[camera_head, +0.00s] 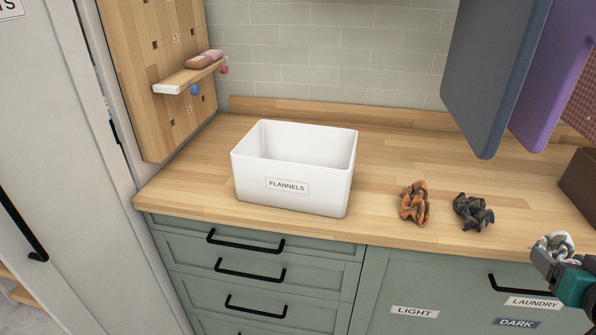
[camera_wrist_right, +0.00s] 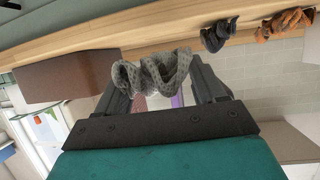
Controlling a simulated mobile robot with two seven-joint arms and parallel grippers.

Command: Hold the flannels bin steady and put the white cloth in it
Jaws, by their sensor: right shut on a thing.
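The white flannels bin (camera_head: 290,190), labelled FLANNELS, stands upright on the wooden counter, left of centre in the head view. The inside that shows looks empty. My right gripper (camera_head: 553,252) is at the lower right of the head view, in front of the counter edge and well to the right of the bin. It is shut on the crumpled white cloth (camera_head: 555,241), which looks grey in the right wrist view (camera_wrist_right: 155,75) between the two fingers. My left gripper is in neither view, and nothing touches the bin.
A crumpled orange cloth (camera_head: 415,203) and a dark grey cloth (camera_head: 473,211) lie on the counter (camera_head: 380,150) right of the bin. Blue-grey (camera_head: 490,80) and purple (camera_head: 550,85) panels hang above. A brown box (camera_head: 582,185) stands at the right edge. A pegboard shelf (camera_head: 190,75) is at left.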

